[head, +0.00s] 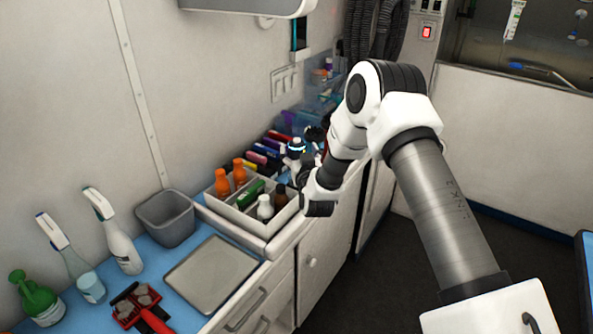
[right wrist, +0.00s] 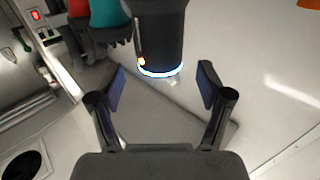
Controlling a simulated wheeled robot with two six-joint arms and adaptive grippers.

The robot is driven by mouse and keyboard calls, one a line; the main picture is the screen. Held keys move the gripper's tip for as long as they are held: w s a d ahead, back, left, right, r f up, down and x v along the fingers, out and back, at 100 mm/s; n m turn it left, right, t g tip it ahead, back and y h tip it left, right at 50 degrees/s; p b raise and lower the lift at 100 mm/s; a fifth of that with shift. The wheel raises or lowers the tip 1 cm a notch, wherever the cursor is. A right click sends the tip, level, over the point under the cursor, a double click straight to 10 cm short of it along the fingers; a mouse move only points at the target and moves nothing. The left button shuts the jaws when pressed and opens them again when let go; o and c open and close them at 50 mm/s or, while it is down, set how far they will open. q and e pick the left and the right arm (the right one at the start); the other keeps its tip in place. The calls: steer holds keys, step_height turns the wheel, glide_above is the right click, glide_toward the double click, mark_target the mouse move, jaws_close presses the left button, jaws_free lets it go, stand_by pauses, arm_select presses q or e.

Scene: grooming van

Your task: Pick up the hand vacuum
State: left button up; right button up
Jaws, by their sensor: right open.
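What looks like the hand vacuum, a dark cylinder with a glowing white-blue ring, shows in the right wrist view (right wrist: 160,38) at top centre. In the head view a ringed top, probably the same thing (head: 296,146), stands at the back of the counter, its lower part crowded by other items and my arm. My right gripper (right wrist: 162,80) is open and empty, its two blue-padded fingers spread to either side below the ring. My left gripper is out of view.
A white organizer (head: 240,228) holds orange, white and green bottles. A grey bin (head: 166,217), a flat tray (head: 212,274), spray bottles (head: 115,235) and a red brush (head: 140,305) are on the blue counter. Red and teal items (right wrist: 105,15) crowd near the vacuum.

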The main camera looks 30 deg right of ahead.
steer(key=x, duration=0.2)
steer(key=f+x, duration=0.1)
steer(key=x, duration=0.1)
steer(key=shift+s+a+r, duration=0.1)
steer(key=shift+s+r, duration=0.05)
steer(key=shift+s, duration=0.05)
steer(key=shift+c, duration=1.1)
steer(key=c, duration=1)
steer(key=shift+c, duration=0.2)
